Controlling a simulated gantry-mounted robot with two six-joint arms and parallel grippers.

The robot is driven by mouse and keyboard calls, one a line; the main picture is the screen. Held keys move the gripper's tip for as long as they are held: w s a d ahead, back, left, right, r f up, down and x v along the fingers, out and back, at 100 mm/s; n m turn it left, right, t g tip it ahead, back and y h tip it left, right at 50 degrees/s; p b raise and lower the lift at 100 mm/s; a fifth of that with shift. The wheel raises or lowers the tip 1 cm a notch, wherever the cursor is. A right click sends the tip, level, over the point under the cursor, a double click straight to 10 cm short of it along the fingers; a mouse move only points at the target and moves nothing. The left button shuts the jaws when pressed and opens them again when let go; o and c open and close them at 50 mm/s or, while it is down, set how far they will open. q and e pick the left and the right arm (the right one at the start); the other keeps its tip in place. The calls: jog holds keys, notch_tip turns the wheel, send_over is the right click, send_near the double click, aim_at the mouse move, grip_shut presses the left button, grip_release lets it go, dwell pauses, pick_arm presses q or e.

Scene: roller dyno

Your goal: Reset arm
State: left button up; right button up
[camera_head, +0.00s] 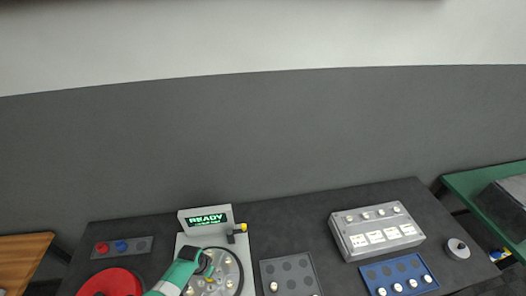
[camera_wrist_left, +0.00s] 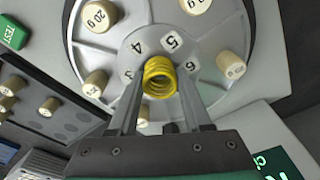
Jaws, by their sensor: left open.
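The machine with a green READY display (camera_head: 206,219) stands at the table's middle left. Its round grey disc (camera_head: 226,278) carries several cream weights. My left gripper (camera_head: 205,263) is over the disc. In the left wrist view the left gripper (camera_wrist_left: 160,98) is open, its two fingers apart. A yellow coil (camera_wrist_left: 158,74) on the numbered hub (camera_wrist_left: 150,45) shows between and beyond the fingertips. I cannot tell whether the fingers touch it. My right gripper is in neither view.
A red disc (camera_head: 110,284) and a panel with red and blue knobs (camera_head: 121,247) lie left. A grey holed tray (camera_head: 291,275), a blue tray (camera_head: 398,272) and a grey box (camera_head: 376,229) stand right. A grey roll (camera_head: 458,249) is near the right edge.

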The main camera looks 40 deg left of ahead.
pick_arm(q)
jog(key=shift+s+f, duration=0.2)
jog(key=shift+f, duration=0.05)
